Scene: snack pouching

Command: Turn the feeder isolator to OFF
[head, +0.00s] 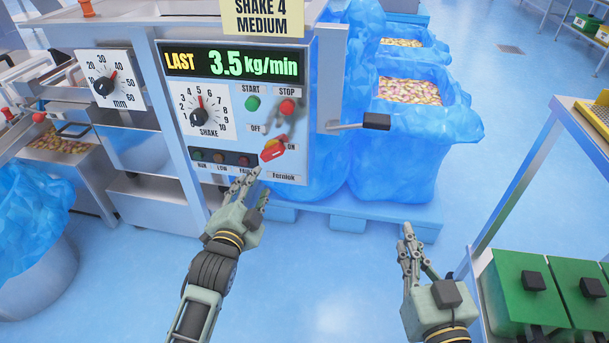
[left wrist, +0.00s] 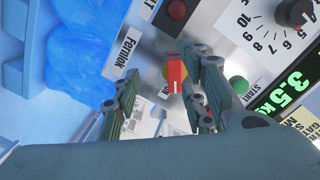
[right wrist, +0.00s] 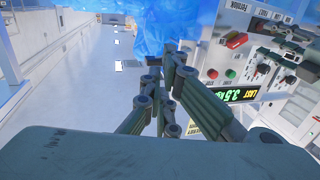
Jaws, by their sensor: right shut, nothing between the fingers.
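The feeder isolator (head: 272,150) is a red handle on a yellow plate, low on the grey control panel. In the head view the handle lies tilted, its right end towards the ON label (head: 291,147); the OFF label (head: 256,128) is above left. My left gripper (head: 257,186) is open and empty, just below and left of the isolator, not visibly touching it. In the left wrist view the red handle (left wrist: 176,73) shows between the spread fingers. My right gripper (head: 407,238) is shut and empty, well right of the panel. The isolator (right wrist: 236,40) also shows in the right wrist view.
Above the isolator are a green START button (head: 252,103) and a red STOP button (head: 287,107). A shake dial (head: 201,112) is left of them. A lever with a black grip (head: 376,121) sticks out right of the panel. Blue-lined bins (head: 420,135) stand behind it.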

